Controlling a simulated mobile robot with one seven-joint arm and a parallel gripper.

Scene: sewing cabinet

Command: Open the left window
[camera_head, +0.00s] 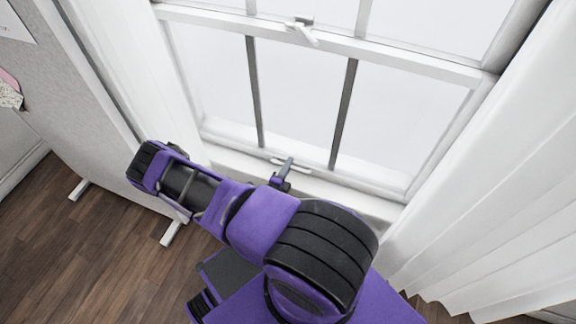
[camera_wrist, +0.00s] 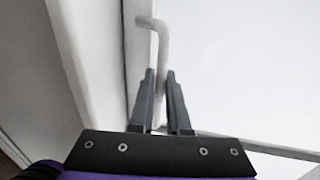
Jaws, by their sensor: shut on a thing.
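The white-framed window (camera_head: 418,70) fills the upper middle of the head view. Its lower sash (camera_head: 300,100) has dark dividing bars, and its bottom edge appears to be down near the sill. A pale handle (camera_head: 301,170) is on the sash's bottom rail. My gripper (camera_head: 287,164) is at this handle. In the wrist view, the bent handle (camera_wrist: 161,40) runs between the two fingers of my gripper (camera_wrist: 160,76), which are shut on it. The part of the handle low between the fingers is partly hidden.
A white latch (camera_head: 303,30) sits on the middle rail. White curtains hang at the left (camera_head: 140,65) and right (camera_head: 510,190) of the window. A grey board (camera_head: 75,100) on white feet stands at the left. Bare wooden floor (camera_head: 90,250) shows at the lower left.

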